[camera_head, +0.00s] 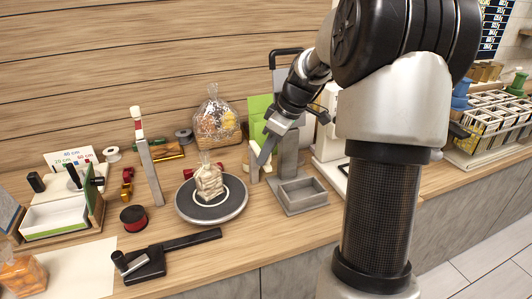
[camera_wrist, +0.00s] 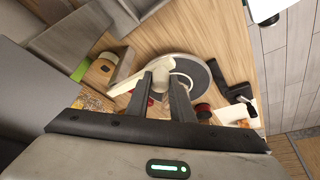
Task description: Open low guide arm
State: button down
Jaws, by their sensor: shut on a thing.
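My gripper (camera_head: 264,158) is low beside the grey stand with a front tray (camera_head: 303,194). It is shut on a slim cream-white bar, which I take to be the low guide arm (camera_head: 254,168). In the wrist view my gripper's fingers (camera_wrist: 164,92) close around a small pale post at the end of the white bar (camera_wrist: 127,88). The bar runs left from the fingers, towards the grey stand. The fingers partly hide the gripped part.
A dark round turntable (camera_head: 215,213) with a clear filled bag (camera_head: 208,182) stands just left of my gripper. A large filled bag (camera_head: 217,120) stands behind.

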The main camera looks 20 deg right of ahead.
jog(key=c, duration=1.5)
grip_release()
jog(key=shift+c, duration=0.2)
jog(key=p+v, duration=0.1)
jog(key=v, duration=1.6)
jog(key=shift+r, duration=0.2)
